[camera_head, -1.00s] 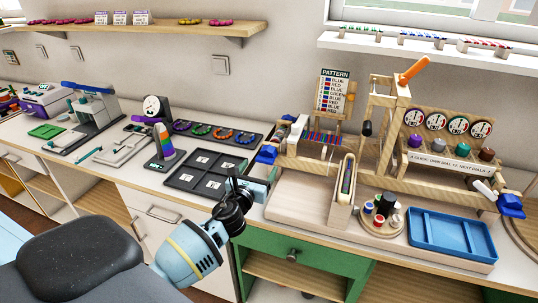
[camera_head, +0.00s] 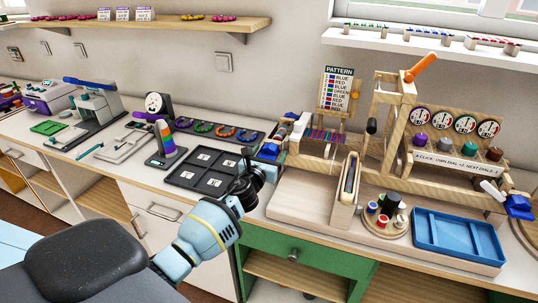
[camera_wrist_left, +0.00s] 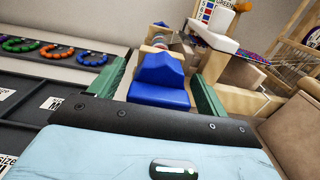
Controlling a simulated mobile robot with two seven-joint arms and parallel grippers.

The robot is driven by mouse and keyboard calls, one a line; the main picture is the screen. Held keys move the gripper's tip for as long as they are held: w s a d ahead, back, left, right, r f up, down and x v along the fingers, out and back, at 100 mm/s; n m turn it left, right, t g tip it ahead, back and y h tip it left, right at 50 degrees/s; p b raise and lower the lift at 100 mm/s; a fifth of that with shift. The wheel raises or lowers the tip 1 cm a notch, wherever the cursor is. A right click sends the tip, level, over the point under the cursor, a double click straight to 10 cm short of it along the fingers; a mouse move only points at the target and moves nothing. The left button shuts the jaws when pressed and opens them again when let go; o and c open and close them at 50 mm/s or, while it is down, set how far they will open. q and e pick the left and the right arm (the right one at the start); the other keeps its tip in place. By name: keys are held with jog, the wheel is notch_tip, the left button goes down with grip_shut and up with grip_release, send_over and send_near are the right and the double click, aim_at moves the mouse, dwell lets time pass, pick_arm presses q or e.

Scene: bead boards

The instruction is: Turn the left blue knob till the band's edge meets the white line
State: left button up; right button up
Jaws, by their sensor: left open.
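The left blue knob (camera_head: 268,152) sits at the left end of the wooden bead loom (camera_head: 308,150). In the left wrist view the knob (camera_wrist_left: 160,82) lies between the two green fingers of my left gripper (camera_wrist_left: 164,92). The gripper is open, with a finger on each side of the knob; I cannot tell if either touches it. In the head view my left gripper (camera_head: 262,166) is right at the knob, its fingertips partly hidden. Behind the knob are small round parts, but the band's edge and white line are too small to make out. My right gripper is not in view.
A black sorting tray (camera_head: 205,168) lies just left of my gripper. A pattern card (camera_head: 338,88) stands behind the loom. A blue tray (camera_head: 456,238) and a second blue knob (camera_head: 518,206) are at the right.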

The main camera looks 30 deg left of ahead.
pick_arm(q)
jog(key=c, duration=1)
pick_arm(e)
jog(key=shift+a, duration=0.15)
pick_arm(q)
jog(key=n, duration=0.8)
jog(key=shift+f+b, duration=0.1)
jog(key=shift+b, duration=0.2)
jog(key=n, duration=0.5)
jog(key=shift+a+n, duration=0.1)
jog(key=shift+n, duration=0.3)
jog(key=shift+f+n, duration=0.1)
jog(key=shift+n, duration=1.8)
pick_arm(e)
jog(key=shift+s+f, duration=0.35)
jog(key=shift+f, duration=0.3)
